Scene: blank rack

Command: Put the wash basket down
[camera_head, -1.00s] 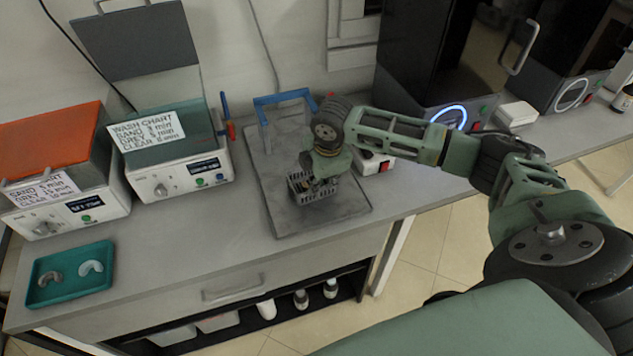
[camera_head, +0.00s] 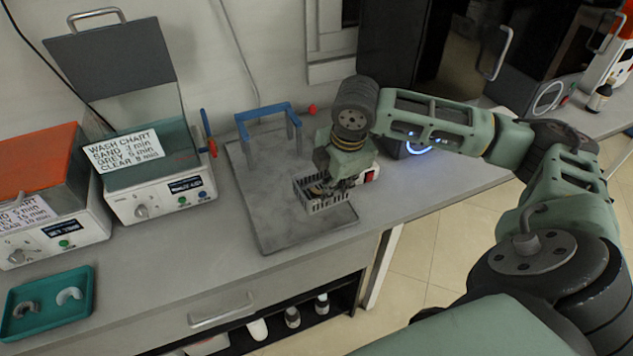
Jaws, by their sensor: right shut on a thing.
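The wash basket (camera_head: 327,201) is a small grey mesh basket over the right part of a dark grey work plate (camera_head: 277,228) on the counter. My right gripper (camera_head: 338,184) comes down from above and is shut on the basket, hiding part of its far side and inside. Something tan shows inside the basket, too small to make out. I cannot tell whether the basket's bottom touches the plate. My left gripper is out of view.
A blue frame (camera_head: 263,112) stands at the plate's back. The open washer with the wash chart (camera_head: 160,198) is left of the plate. An orange-lidded unit (camera_head: 40,158) and a teal tray (camera_head: 48,304) are farther left. The plate's front left is clear.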

